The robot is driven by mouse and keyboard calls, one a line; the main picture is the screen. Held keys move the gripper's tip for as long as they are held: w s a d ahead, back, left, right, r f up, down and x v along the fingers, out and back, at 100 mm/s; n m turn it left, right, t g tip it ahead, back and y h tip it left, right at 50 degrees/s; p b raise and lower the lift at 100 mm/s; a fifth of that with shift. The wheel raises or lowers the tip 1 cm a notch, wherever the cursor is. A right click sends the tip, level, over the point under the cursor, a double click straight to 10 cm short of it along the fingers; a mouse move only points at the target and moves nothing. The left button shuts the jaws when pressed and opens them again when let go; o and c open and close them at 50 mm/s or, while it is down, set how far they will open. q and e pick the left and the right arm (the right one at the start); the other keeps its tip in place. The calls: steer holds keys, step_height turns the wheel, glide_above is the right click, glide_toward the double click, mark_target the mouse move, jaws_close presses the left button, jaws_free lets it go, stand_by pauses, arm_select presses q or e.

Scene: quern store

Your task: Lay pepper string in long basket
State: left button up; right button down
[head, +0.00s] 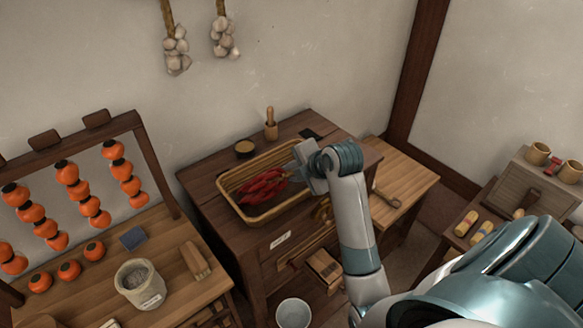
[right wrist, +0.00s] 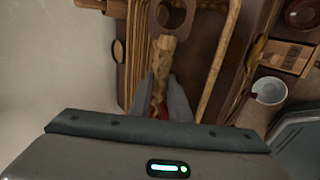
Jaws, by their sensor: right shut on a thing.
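The red pepper string (head: 262,188) shows inside the outline of the long wicker basket (head: 262,218), which stands on the dark wooden chest. I cannot tell whether the peppers touch the basket's bottom. My right gripper (head: 294,173) is at the basket's right end, shut on the string's braided stem. In the right wrist view the tan stem (right wrist: 160,68) sticks out between the fingers of the right gripper (right wrist: 166,88), with a bit of red behind. The basket's rim (right wrist: 219,68) runs beside it there. My left gripper is out of view.
A small dark-topped bowl (head: 244,147) and a wooden pestle (head: 270,124) stand behind the basket on the chest (head: 200,172). A rack of orange persimmons (head: 67,174) and a pot (head: 140,284) are at left. A white bucket (head: 293,314) stands below.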

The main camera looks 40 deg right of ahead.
steer(key=shift+f+b, duration=0.85)
steer(key=shift+f, duration=1.1)
steer(key=c, duration=1.6)
jaws_free()
steer(key=shift+o, duration=0.2)
steer(key=shift+s, duration=0.1)
steer(key=shift+f, duration=0.25)
steer(key=shift+c, duration=0.3)
steer(key=shift+s+r, duration=0.1)
